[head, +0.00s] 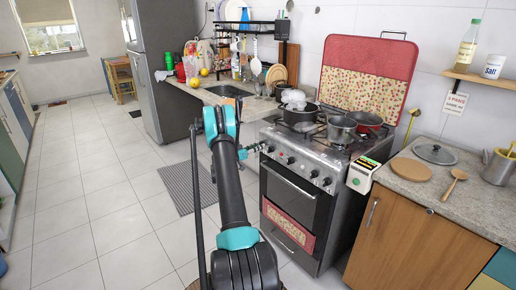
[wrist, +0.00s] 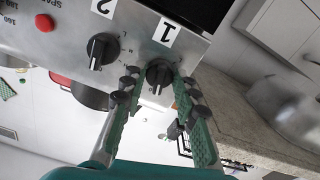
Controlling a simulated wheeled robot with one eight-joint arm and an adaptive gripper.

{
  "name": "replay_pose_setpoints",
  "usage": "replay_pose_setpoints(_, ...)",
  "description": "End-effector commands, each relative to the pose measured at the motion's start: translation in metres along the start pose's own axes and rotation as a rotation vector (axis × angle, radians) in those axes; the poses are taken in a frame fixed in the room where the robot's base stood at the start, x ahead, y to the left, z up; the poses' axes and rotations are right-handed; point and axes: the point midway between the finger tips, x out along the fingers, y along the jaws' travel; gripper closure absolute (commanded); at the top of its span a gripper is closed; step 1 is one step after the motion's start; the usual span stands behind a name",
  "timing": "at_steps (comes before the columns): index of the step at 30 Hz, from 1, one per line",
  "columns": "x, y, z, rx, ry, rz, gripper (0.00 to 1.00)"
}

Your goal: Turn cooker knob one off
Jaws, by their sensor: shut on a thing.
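The cooker (head: 320,165) stands against the counter in the head view, with a row of dark knobs along its steel front panel. In the wrist view, cooker knob one (wrist: 158,72) is a black knob under a white label "1". My gripper (wrist: 156,82) is shut on knob one, with a green pad on each side of it. In the head view my gripper (head: 256,149) is at the left end of the knob row; knob one is hard to make out there.
Knob two (wrist: 101,49) is close to my left finger. A red button (wrist: 44,22) is further left. Pots (head: 342,129) stand on the hob. The counter edge (wrist: 238,122) is right of my fingers. Open tiled floor (head: 110,215) lies left.

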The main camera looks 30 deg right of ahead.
Motion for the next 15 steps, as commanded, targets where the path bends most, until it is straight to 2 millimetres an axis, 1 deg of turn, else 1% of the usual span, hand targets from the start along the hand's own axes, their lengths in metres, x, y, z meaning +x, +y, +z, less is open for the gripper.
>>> replay_pose_setpoints(7, -0.0007, -0.0003, 0.0014, 0.153, -0.003, 0.001, 0.99)
replay_pose_setpoints(15, -0.0007, -0.0005, 0.0013, 0.235, -0.003, 0.001, 0.99)
